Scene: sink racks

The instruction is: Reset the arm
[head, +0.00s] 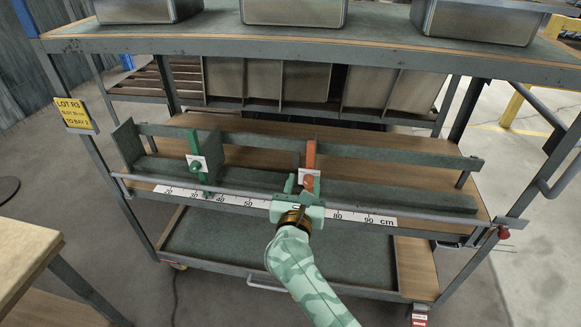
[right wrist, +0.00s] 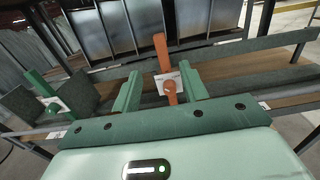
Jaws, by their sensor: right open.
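My right gripper (head: 301,189) is in front of the rail on the cart, reaching up from the bottom of the head view. In the right wrist view its two green fingers (right wrist: 160,92) stand apart, with an orange slider (right wrist: 160,50) and its round knob (right wrist: 170,90) showing between them. I cannot tell whether the fingers touch the knob. The orange slider also shows in the head view (head: 310,155), standing upright on the rail. A green slider (head: 199,170) stands further left on the rail. My left gripper is not in view.
A centimetre scale (head: 235,199) runs along the rail (head: 420,214) at the cart's front. Metal bins (head: 290,12) stand on the top shelf. A lower tray (head: 350,262) lies beneath. A table corner (head: 25,255) is at the left. Open floor lies right of the cart.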

